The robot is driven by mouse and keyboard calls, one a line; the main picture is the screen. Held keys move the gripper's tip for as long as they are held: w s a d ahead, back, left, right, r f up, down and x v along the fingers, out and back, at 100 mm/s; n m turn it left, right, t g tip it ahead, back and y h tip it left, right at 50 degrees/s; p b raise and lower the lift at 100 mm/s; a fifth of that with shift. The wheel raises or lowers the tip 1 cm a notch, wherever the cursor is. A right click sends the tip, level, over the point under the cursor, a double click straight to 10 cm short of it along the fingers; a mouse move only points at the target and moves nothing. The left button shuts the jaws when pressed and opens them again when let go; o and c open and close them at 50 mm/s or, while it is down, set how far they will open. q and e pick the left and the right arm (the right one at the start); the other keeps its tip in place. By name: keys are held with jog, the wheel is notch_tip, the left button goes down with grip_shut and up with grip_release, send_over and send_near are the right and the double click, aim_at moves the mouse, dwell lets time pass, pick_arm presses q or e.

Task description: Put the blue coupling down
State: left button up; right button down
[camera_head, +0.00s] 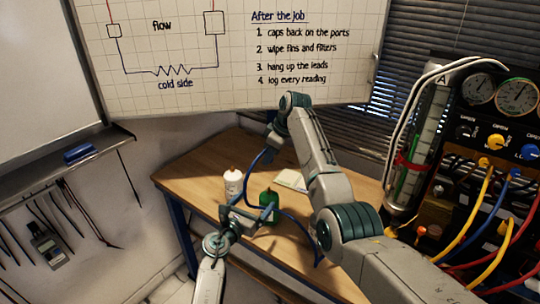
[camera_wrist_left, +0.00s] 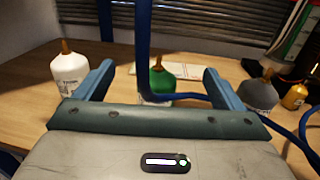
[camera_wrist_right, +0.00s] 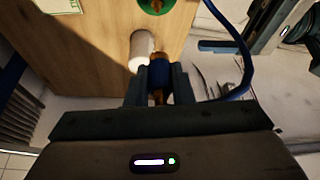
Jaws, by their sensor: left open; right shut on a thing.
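My right gripper (camera_wrist_right: 158,85) is shut on the blue coupling (camera_wrist_right: 159,70), which shows brass between the fingers in the right wrist view. In the head view this gripper (camera_head: 273,138) is above the back of the wooden table (camera_head: 205,160). A blue hose (camera_head: 252,162) hangs from it; the coupling itself is hard to make out there. My left gripper (camera_head: 250,207) is open and empty, lower, near a green bottle (camera_head: 268,203). In the left wrist view the hose (camera_wrist_left: 143,40) passes upright beyond the open fingers.
A white bottle (camera_head: 233,184) stands on the table beside the green one; a grey bottle (camera_wrist_left: 260,94) and a yellow bottle (camera_wrist_left: 294,97) also show. The gauge panel (camera_head: 500,130) with several leads stands at the right. Bare wood shows at the table's back left.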

jog(key=shift+r, duration=0.4)
pick_arm(q)
jog(key=shift+r, duration=0.25)
pick_arm(e)
jog(key=shift+f, duration=0.15)
